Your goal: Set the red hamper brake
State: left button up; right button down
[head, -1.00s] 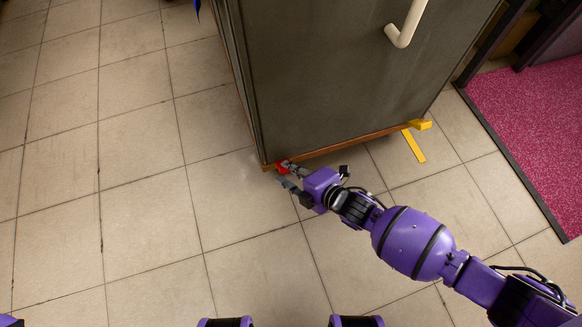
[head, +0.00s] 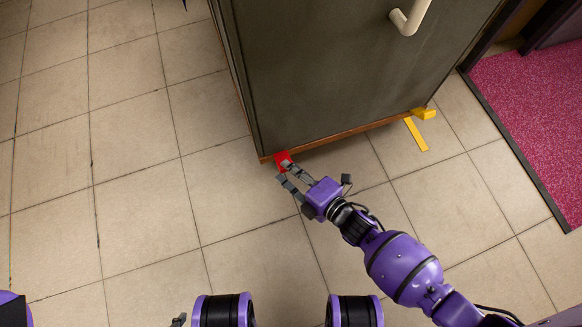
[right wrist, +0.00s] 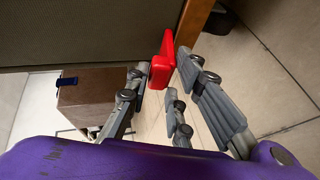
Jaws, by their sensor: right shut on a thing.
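The red brake pedal (head: 282,157) sticks out low at the near left corner of the dark grey hamper (head: 340,70) in the head view. My right gripper (head: 284,172) is at this pedal, just above the floor. In the right wrist view the red pedal (right wrist: 160,72) lies between the fingertips, and the right gripper (right wrist: 163,80) is shut on it with its fingers spread by it. The fingers hide part of the pedal in the head view. My left gripper does not show clearly; only a bit of my left arm is at the lower left.
A yellow pedal (head: 424,113) sits at the hamper's near right corner, with a yellow strip (head: 416,134) on the floor below it. A cream handle (head: 410,17) is on the hamper. A pink mat (head: 525,125) lies at right. The tiled floor (head: 130,190) at left is clear.

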jog(key=shift+s+d+f, duration=0.1)
jog(key=shift+s+f, duration=0.1)
jog(key=shift+f, duration=0.2)
jog(key=shift+s+d+f, duration=0.1)
jog(key=shift+s+f, duration=0.05)
jog(key=shift+f, duration=0.25)
jog(key=shift+s+f, duration=0.1)
jog(key=shift+f, duration=0.3)
jog(key=c, duration=1.6)
grip_release()
jog(key=shift+c, duration=0.2)
jog(key=v, duration=1.1)
jog(key=shift+s+d+r, duration=0.15)
jog(key=shift+s+r, duration=0.1)
jog(key=shift+r, duration=0.2)
